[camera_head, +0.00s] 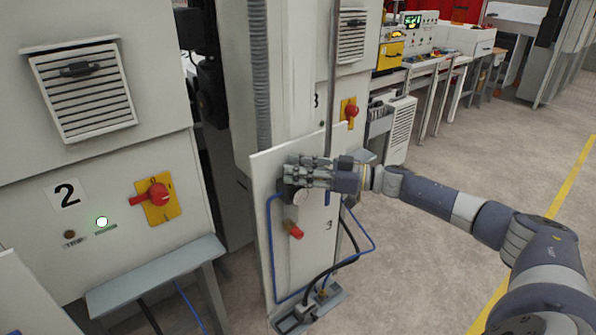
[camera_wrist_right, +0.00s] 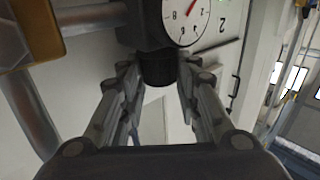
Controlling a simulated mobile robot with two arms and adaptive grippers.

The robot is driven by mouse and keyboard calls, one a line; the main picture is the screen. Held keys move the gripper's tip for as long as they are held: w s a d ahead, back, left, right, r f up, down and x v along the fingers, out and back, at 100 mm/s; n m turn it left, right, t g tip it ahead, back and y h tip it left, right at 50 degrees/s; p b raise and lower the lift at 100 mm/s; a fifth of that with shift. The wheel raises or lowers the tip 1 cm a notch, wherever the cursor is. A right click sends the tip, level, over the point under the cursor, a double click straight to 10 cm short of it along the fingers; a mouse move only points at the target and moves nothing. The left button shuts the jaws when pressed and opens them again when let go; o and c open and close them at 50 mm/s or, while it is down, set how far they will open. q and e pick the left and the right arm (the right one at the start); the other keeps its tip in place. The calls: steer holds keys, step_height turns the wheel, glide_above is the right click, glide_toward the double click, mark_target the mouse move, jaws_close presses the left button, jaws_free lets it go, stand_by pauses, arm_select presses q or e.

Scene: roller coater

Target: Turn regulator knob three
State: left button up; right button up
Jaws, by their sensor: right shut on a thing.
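My right gripper (camera_head: 292,174) reaches in from the right to the upper part of a pale upright panel (camera_head: 262,178). In the right wrist view its two fingers (camera_wrist_right: 157,82) are on either side of a black regulator knob (camera_wrist_right: 157,68) and shut on it. A round white gauge with a red needle (camera_wrist_right: 187,18) sits beside the knob. In the head view the gauge (camera_head: 300,198) shows just below the fingers, which mostly hide the knob. A mark like a 3 (camera_head: 329,225) is on the panel. My left gripper is not in view.
A red valve handle (camera_head: 294,230) is lower on the panel. Blue hose (camera_head: 272,245) and black hose run around it. A cabinet marked 2 (camera_head: 20,170) with a red-and-yellow switch (camera_head: 157,197) stands left. A grey shelf (camera_head: 160,275) juts below it. Open floor (camera_head: 430,250) lies right.

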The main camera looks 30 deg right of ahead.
steer(key=o, duration=1.1)
steer(key=shift+d, duration=0.1)
steer(key=shift+v, duration=3.95)
